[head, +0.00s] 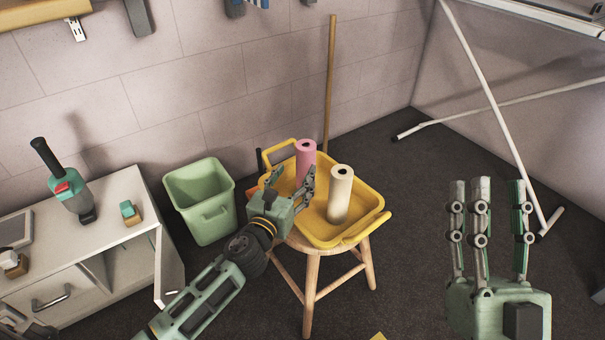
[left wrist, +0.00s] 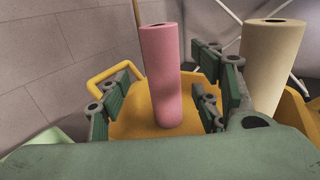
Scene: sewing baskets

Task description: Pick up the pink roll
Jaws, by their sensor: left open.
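The pink roll (head: 305,160) stands upright in the yellow basket (head: 322,233) on a wooden stool. In the left wrist view the pink roll (left wrist: 163,78) stands between the spread fingers of my left gripper (left wrist: 160,100), a little beyond them. I cannot tell whether any finger touches it. In the head view my left gripper (head: 290,185) is at the basket's left side, open and empty, and its fingers partly cover the roll's lower part. My right gripper (head: 490,225) is raised at the lower right, its fingers straight, apart and empty.
A cream roll (head: 340,194) stands in the basket right of the pink roll, close to my left gripper's fingers. The wooden stool (head: 310,290) holds the basket. A green bin (head: 205,212) and white cabinet (head: 130,258) are at the left. A wooden pole (head: 330,85) leans behind.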

